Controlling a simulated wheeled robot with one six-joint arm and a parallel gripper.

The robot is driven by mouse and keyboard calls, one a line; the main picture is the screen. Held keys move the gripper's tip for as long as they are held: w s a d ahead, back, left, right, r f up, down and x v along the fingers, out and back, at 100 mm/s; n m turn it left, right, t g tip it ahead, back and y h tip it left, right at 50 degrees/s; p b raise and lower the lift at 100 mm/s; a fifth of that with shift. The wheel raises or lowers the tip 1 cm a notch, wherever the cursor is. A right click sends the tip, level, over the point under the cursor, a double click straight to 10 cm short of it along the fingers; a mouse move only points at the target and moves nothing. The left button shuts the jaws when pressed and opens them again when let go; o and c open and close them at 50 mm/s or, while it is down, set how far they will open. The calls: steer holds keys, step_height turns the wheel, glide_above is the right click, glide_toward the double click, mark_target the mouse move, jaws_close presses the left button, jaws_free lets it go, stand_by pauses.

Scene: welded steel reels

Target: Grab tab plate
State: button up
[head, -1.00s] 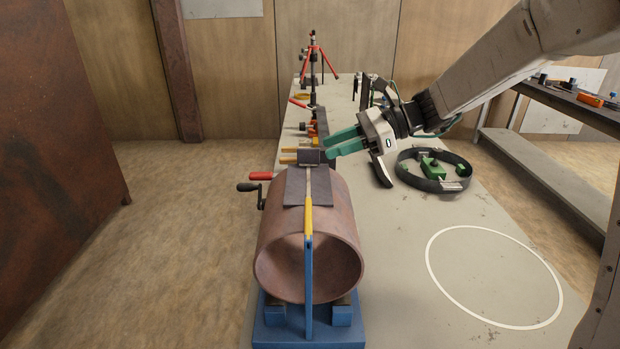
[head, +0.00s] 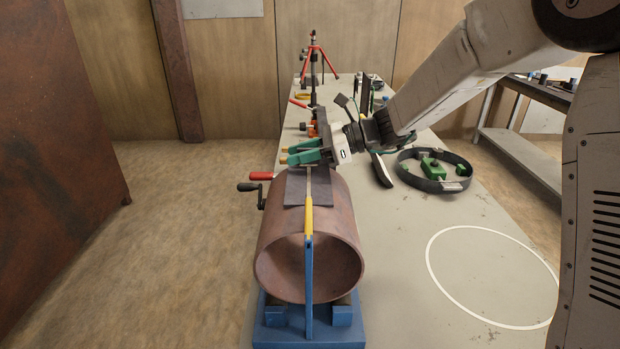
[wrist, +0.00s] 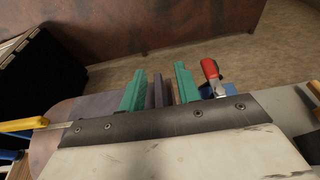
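The tab plate, a small dark plate, stands upright at the far end of the rusty pipe's top. In the wrist view the tab plate (wrist: 158,94) shows between the two green fingers of my gripper (wrist: 161,90), with narrow gaps beside it. In the head view my gripper (head: 306,153) reaches in from the right over the pipe (head: 335,215), and its fingers largely hide the tab plate. The fingers are apart, and I see no clear grip on it. A dark flat sheet (head: 294,188) lies on the pipe just nearer than the fingers.
The pipe rests on a blue stand (head: 270,338) with a blue upright and a yellow-handled tool (head: 309,222) in front. A dark ring (head: 452,184) with green clamp lies right. The white-circled table area (head: 490,275) is clear.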

jaws_close()
stand_by(1.4)
